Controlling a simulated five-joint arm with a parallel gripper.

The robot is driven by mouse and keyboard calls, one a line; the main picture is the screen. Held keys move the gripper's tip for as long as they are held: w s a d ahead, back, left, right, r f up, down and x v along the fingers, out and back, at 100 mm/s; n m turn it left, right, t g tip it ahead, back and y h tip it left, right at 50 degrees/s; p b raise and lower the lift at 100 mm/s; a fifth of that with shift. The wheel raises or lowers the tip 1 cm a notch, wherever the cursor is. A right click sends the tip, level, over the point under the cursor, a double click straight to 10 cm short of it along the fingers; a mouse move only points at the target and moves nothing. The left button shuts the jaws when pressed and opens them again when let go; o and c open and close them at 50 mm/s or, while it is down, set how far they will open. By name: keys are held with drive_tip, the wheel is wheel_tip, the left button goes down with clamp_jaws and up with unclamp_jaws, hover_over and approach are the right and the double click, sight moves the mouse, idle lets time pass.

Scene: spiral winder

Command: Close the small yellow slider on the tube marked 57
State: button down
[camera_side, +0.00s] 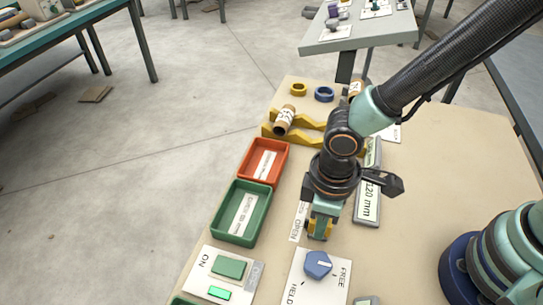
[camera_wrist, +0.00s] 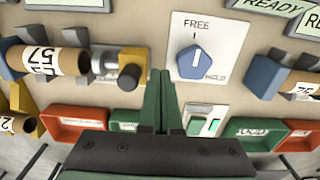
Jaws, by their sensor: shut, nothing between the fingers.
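The tube marked 57 (camera_wrist: 55,61) is a brown cylinder with a white label, lying in grey supports at the left of the wrist view. At its right end is a metal fitting with a small yellow slider (camera_wrist: 134,58) and a dark round knob in front. I cannot tell the slider's exact position along its travel. My gripper (camera_wrist: 161,76) is shut and empty, just right of the slider and apart from it in the picture. In the side view my gripper (camera_side: 320,234) hangs low over the board, beside a label reading OPEN (camera_side: 297,221), and hides what is behind it.
A blue knob (camera_side: 318,264) on a FREE/HELD plate is close to my gripper; it also shows in the wrist view (camera_wrist: 196,62). A red tray (camera_side: 264,161), a green tray (camera_side: 241,212) and a green button (camera_side: 229,267) line the left. The board's right side is largely clear.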

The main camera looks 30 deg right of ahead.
drive_tip(key=shift+w+d, duration=1.15)
idle(0.9)
drive_tip(key=shift+s+a, duration=0.45)
idle(1.2)
drive_tip(key=shift+r, duration=3.5)
drive_tip(key=w+d+r+m+t, duration=0.2)
drive_tip(key=d+r+m, duration=0.2)
drive_tip(key=d, duration=0.7)
drive_tip(key=w+d+r+m+t, duration=0.2)
drive_tip(key=d+r+m, duration=0.3)
drive_tip(key=d+r, duration=0.4)
drive_tip(key=shift+w+d+t, duration=0.35)
drive_tip(key=shift+d+t, duration=0.45)
drive_tip(key=shift+d, duration=0.35)
